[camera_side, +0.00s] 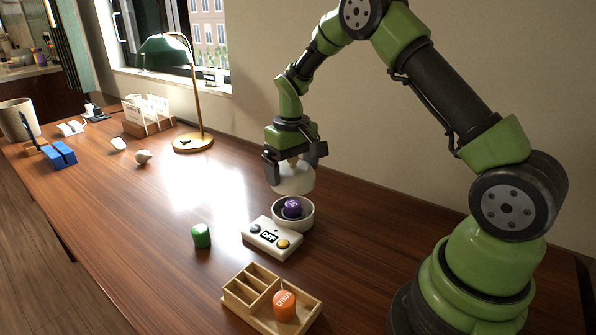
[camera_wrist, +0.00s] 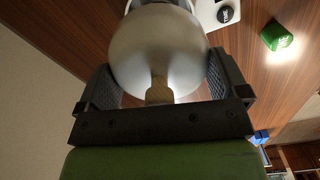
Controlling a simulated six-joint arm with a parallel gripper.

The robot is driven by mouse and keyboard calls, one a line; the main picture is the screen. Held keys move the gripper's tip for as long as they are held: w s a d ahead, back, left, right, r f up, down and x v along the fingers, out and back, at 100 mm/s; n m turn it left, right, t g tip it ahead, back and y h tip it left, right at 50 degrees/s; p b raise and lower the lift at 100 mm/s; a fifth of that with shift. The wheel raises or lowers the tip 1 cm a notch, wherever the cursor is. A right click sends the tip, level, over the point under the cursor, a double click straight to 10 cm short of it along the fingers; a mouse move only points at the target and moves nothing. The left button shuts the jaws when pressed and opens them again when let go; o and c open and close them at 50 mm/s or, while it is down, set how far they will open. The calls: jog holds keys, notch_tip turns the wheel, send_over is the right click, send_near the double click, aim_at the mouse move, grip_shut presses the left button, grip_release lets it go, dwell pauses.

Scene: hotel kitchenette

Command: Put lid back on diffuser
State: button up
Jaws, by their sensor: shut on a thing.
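My gripper (camera_side: 295,160) is shut on the white domed diffuser lid (camera_side: 293,178), which hangs just above the diffuser bowl. In the wrist view the lid (camera_wrist: 158,50) sits between the two fingers of my gripper (camera_wrist: 160,85) and hides most of what is below. The diffuser is a round white bowl (camera_side: 303,222) joined to a white control base (camera_side: 262,246) that reads "OFF". A purple capsule (camera_side: 292,208) stands in the bowl. A visible gap separates the lid from the bowl's rim, and the lid looks roughly level.
A green capsule (camera_side: 201,236) stands left of the diffuser; it also shows in the wrist view (camera_wrist: 277,36). A wooden tray (camera_side: 242,289) in front holds an orange capsule (camera_side: 284,305). A lamp (camera_side: 193,143) and other items stand farther back. The table between is clear.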

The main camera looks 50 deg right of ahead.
aim_at(292, 203)
jog(key=shift+f, duration=3)
jog(key=shift+f, duration=0.15)
jog(key=o, duration=0.6)
jog(key=shift+r, duration=3.55)
grip_shut()
